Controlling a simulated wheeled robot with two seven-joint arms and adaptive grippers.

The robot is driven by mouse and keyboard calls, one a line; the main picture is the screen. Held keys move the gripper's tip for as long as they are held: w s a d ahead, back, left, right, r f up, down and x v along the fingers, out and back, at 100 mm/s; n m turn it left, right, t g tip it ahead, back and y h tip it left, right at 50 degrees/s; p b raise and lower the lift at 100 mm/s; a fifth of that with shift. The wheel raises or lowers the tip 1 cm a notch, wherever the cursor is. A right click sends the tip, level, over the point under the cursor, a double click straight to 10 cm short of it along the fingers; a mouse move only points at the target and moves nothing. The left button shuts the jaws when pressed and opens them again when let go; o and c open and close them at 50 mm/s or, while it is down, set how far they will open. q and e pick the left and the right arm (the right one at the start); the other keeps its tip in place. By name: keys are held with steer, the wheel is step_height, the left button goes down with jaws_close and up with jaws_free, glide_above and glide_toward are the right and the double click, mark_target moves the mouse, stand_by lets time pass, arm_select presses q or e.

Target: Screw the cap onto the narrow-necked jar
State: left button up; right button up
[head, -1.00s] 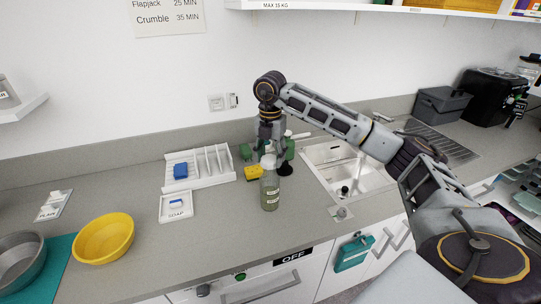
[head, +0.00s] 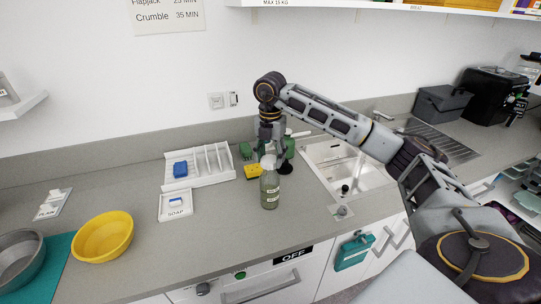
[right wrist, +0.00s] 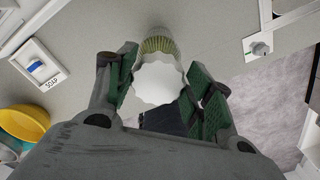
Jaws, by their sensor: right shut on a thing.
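The narrow-necked jar (head: 270,190) is a clear, greenish bottle with a pale label. It stands upright on the worktop, left of the sink. The white cap (head: 268,161) is at the top of the jar; in the right wrist view the scalloped cap (right wrist: 160,84) hides the neck, and part of the jar (right wrist: 158,43) shows beyond it. My right gripper (head: 268,155) points down over the jar. Its green-padded fingers (right wrist: 162,90) are on either side of the cap, shut on it. I cannot tell how far down the thread the cap sits. My left gripper is out of view.
A yellow sponge (head: 252,172) lies close behind the jar. A white rack (head: 208,168) and soap tray (head: 176,205) are to its left, the sink (head: 345,168) to its right. A yellow bowl (head: 103,238) is at far left. The worktop in front of the jar is clear.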

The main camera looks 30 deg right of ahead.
steer(key=shift+f+b, duration=0.45)
steer(key=shift+f, duration=0.4)
stand_by(0.5)
steer(key=o, duration=0.8)
steer(key=shift+o, duration=0.2)
steer(key=shift+r, duration=0.1)
step_height(320, 180, up, 12)
stand_by(0.7)
stand_by(0.3)
steer(key=shift+s, duration=0.1)
stand_by(0.4)
